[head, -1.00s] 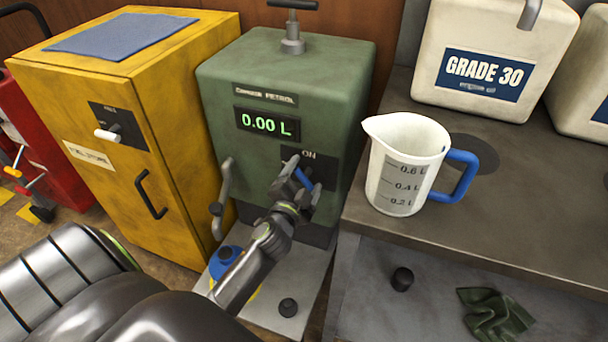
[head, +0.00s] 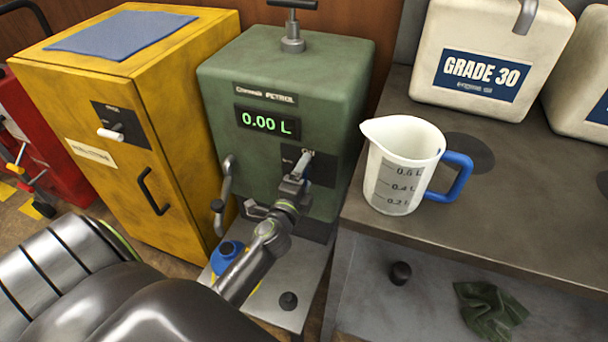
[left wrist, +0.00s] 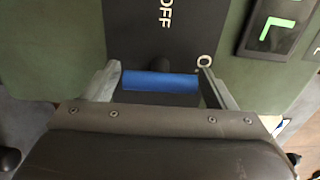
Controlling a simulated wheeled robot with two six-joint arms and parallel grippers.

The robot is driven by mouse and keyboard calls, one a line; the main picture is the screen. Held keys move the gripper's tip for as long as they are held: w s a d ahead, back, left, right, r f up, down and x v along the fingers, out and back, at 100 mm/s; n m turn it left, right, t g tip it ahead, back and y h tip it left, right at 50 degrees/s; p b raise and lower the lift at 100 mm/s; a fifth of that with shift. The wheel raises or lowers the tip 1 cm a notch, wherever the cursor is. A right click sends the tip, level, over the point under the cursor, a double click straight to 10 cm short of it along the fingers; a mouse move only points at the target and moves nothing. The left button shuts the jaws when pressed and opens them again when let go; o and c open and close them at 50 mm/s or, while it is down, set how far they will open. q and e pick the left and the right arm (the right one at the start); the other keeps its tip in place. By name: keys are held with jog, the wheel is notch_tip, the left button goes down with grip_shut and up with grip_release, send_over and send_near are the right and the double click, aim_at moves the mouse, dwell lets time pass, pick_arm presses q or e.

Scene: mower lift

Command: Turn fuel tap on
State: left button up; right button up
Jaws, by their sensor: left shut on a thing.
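The fuel tap's blue lever (left wrist: 160,82) shows in the left wrist view, lying crosswise between the two fingers of my left gripper (left wrist: 160,85). The gripper is shut on it, with a finger at each end. The black tap plate (left wrist: 148,25) reads OFF beyond the lever, and part of ON shows by the right finger. In the head view my left gripper (head: 298,172) is at the tap plate (head: 322,166) on the green petrol pump (head: 270,180) and hides most of the lever. The pump display (head: 267,123) reads 0.00 L. My right gripper is not in view.
A white measuring jug (head: 398,168) with a blue handle stands on the bench (head: 470,225) to the right. A GRADE 30 container (head: 485,60) is behind it. A yellow cabinet (head: 130,170) stands left of the pump. A blue item (head: 228,254) sits low beside my arm.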

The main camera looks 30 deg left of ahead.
pick_arm(q)
jog(key=shift+f, duration=0.1)
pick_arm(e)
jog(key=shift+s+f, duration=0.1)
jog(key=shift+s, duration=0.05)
pick_arm(q)
jog(key=o, duration=0.9)
jog(key=b+v, duration=0.2)
jog(key=v, duration=1.5)
jog(key=shift+s+d, duration=0.15)
jog(key=shift+s, duration=0.05)
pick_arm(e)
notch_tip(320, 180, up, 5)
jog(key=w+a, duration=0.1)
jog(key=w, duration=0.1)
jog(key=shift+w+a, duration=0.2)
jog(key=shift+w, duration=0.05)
